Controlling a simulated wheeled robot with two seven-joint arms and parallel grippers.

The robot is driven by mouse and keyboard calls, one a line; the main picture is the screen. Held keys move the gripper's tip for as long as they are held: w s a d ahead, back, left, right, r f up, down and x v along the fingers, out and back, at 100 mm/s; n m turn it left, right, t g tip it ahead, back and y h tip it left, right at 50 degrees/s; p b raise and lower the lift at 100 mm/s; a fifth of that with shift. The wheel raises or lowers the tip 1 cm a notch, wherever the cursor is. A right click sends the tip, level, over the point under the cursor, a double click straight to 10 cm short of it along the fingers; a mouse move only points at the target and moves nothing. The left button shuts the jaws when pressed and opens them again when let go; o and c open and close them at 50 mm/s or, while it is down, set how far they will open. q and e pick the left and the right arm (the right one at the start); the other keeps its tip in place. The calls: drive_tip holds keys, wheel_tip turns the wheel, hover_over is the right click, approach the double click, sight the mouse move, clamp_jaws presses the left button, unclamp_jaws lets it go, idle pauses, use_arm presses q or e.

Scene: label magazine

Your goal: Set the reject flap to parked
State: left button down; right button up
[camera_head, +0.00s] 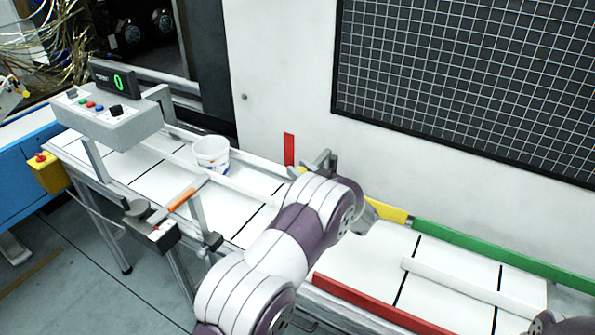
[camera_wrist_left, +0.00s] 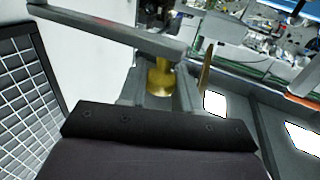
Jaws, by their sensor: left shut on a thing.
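My left gripper (camera_wrist_left: 159,92) has its grey fingers either side of a brass knob (camera_wrist_left: 160,76) in the left wrist view, and it is shut on that knob. A grey bar (camera_wrist_left: 110,30) runs above the fingers to near the knob. In the head view my left arm covers the knob and the gripper's fingertips. A grey bracket (camera_head: 322,161) shows just behind the arm, beside an upright red plate (camera_head: 289,149). I cannot tell which part is the reject flap or its setting. My right gripper is not clearly visible.
A white cup (camera_head: 211,154) stands on the conveyor left of my arm. An orange-handled bar (camera_head: 182,199) stands at the near edge. Red (camera_head: 375,304), green (camera_head: 490,253) and yellow (camera_head: 388,211) rails line the right section. A control box (camera_head: 108,118) stands over the left end.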

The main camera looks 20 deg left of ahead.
use_arm(q)
drive_tip(key=shift+w+r, duration=0.1)
drive_tip(key=shift+r, duration=0.3)
drive_tip(key=c, duration=0.9)
unclamp_jaws()
drive_tip(key=shift+d, duration=0.1)
drive_tip(key=shift+o, duration=0.2)
drive_tip(key=shift+d+f, duration=0.15)
drive_tip(key=shift+f, duration=0.05)
drive_tip(key=b+v, duration=0.2)
drive_tip(key=v, duration=1)
drive_tip(key=shift+s+d, duration=0.25)
drive_tip(key=shift+s, duration=0.05)
drive_tip(key=shift+r, duration=0.1)
